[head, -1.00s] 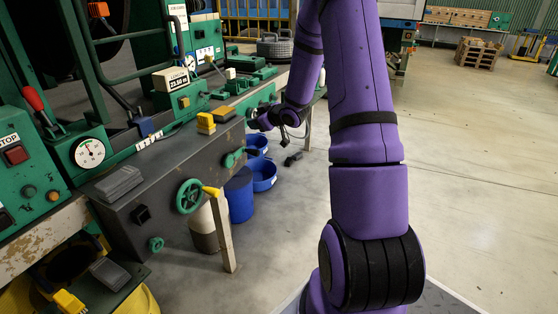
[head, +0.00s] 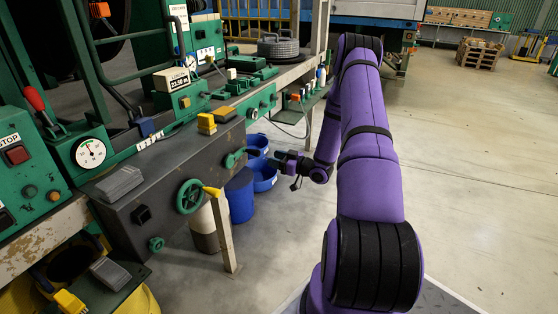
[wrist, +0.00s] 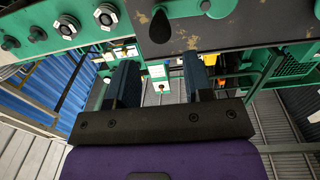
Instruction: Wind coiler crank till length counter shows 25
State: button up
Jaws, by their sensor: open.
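The length counter (head: 171,79) is a pale box on the green machine at left. Its small digits look like 23.50 m, but I cannot read them surely. A green crank (head: 233,158) sticks out from the dark front panel of the bench. My gripper (head: 277,160) is to the right of this crank, apart from it and empty. In the wrist view my gripper (wrist: 160,75) has its two dark fingers wide apart with nothing between them. Green knob-like parts show above the fingers there; I cannot tell which is the crank.
Blue bins (head: 264,176) sit on the floor below my gripper. A hose coil (head: 278,47) lies on the bench farther back. The floor at right is open.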

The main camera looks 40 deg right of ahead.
aim_at(259, 154)
jog(key=shift+x, duration=3.7)
jog(key=shift+w, duration=0.1)
grip_shut()
